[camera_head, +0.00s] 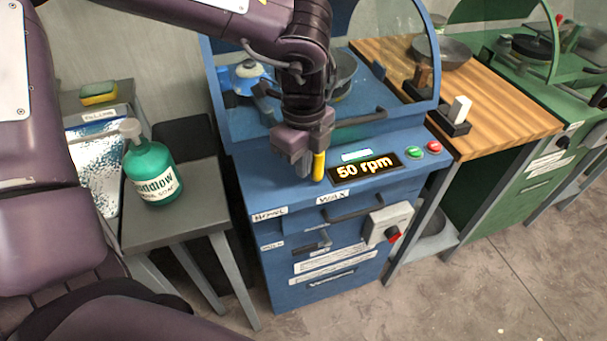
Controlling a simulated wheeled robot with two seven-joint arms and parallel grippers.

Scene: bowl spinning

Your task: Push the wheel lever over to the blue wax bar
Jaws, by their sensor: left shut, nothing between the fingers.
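A blue machine (262,167) with a clear hood stands in the middle of the view. A short yellow upright handle (318,166), which looks like the wheel lever, stands on its front ledge. My left gripper (303,168) points down over this ledge, shut and empty, just left of the yellow handle. I cannot tell whether they touch. The lever's base is partly hidden by the gripper. My right gripper is not in view.
A lit "50 rpm" display (364,170) and green and red buttons sit right of the handle. A green soap bottle (152,170) stands on a grey side table (190,215) at left. A wooden bench (490,120) and green machine stand at right.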

